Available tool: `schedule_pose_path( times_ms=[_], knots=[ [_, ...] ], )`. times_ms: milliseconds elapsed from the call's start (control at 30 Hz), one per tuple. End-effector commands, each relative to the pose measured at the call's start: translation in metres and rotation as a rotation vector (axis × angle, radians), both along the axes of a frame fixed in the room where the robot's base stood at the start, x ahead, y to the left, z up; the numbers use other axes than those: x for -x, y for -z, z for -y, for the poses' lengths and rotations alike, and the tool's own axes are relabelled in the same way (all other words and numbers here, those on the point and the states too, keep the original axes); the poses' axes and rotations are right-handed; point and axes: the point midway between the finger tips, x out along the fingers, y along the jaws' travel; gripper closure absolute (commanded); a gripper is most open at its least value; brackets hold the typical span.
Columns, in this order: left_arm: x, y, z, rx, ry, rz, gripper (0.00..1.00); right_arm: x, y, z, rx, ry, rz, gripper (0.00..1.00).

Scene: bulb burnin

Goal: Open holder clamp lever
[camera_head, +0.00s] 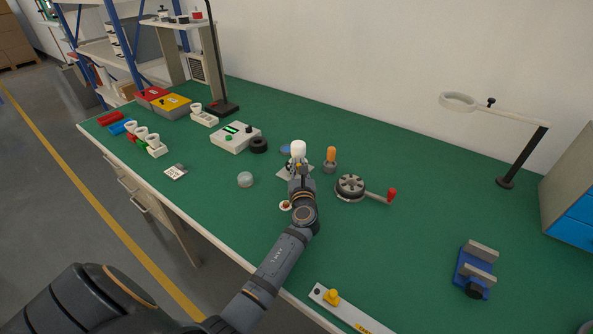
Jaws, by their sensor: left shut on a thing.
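A small holder (286,172) with a pale square base stands near the middle of the green bench, with a white bulb (298,148) upright on top. My left gripper (303,171) is at the front of this holder, just below the bulb, and is shut on a small part there. That part appears to be the clamp lever, but the fingers and wrist hide it, so its position cannot be told. My right gripper is not in view.
Right of my left gripper lies a round dark device (350,185) with a red-knobbed handle (391,194). An orange-handled tool (331,156) stands close behind. A clear dome (245,179) and control box (235,137) are left. A blue vise (474,270) is at right.

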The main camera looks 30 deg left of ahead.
Motion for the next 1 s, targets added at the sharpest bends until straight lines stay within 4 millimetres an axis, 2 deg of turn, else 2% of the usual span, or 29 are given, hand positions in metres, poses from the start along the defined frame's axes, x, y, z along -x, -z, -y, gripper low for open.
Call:
schedule_pose_path(
  times_ms=[200, 767, 800, 967, 1000],
  knots=[
    [-0.0035, 0.0032, 0.0016, 0.004, -0.074, -0.002, 1.0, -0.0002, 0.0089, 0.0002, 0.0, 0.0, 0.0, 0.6],
    [-0.0042, 0.0021, 0.0023, 0.005, -0.104, -0.003, 1.0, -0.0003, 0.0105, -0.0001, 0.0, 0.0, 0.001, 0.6],
    [-0.0042, 0.0021, 0.0023, 0.005, -0.103, -0.003, 0.83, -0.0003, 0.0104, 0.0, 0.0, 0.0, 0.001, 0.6],
    [-0.0042, 0.0015, 0.0019, 0.004, -0.104, -0.002, 0.61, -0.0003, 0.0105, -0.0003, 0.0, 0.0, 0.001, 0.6],
    [-0.0042, 0.0013, 0.0018, 0.004, -0.104, -0.002, 0.6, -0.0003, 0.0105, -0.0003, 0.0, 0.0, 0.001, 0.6]
  ],
)
